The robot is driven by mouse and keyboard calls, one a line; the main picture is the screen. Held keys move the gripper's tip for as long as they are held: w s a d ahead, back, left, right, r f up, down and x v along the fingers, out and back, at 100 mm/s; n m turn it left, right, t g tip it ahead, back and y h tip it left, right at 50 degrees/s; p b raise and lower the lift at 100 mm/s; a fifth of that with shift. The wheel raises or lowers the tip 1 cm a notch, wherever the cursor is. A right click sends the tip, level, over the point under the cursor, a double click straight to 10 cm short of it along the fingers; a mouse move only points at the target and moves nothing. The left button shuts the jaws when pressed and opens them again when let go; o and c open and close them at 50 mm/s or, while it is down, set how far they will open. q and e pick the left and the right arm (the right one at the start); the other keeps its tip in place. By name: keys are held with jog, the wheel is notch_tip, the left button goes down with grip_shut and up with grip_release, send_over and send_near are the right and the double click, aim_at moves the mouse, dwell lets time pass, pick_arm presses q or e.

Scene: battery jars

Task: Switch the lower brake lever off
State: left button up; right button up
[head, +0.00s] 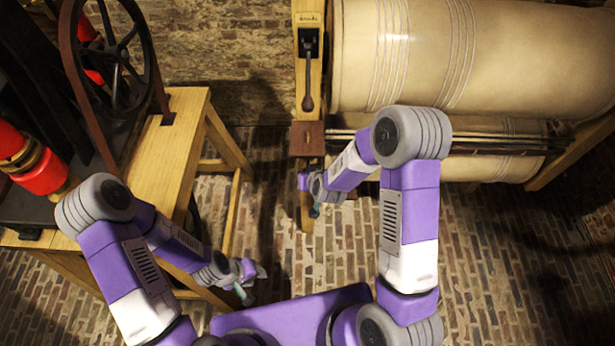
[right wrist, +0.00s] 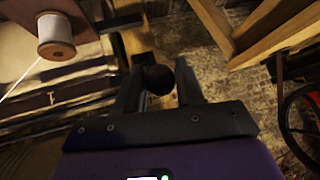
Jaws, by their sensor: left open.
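The upper lever (head: 308,85), dark with a rounded handle, hangs down on the wooden post (head: 301,60) in the head view. The lower lever is not clearly seen there; my right arm crosses the lower post. In the right wrist view a dark round knob (right wrist: 159,79), apparently a lever's end, shows between the fingers of my right gripper (right wrist: 158,92). These fingers stand apart; whether they touch the knob I cannot tell. My left gripper (head: 252,283) is open and empty, low beside the wooden table, away from the post.
A large cream roll (head: 470,50) lies right of the post, with rods below it. A brown block (head: 307,138) juts from the post. A wooden table (head: 165,150) with a black wheel (head: 112,50) stands at left. A thread spool (right wrist: 57,36) shows in the right wrist view.

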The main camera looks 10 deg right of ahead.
jog(key=shift+o, duration=1.4)
jog(key=shift+s, duration=0.1)
jog(key=p+v, duration=0.1)
jog(key=v, duration=0.6)
jog(key=shift+s+r, duration=0.15)
jog(key=shift+r, duration=0.05)
jog(key=shift+f, duration=0.1)
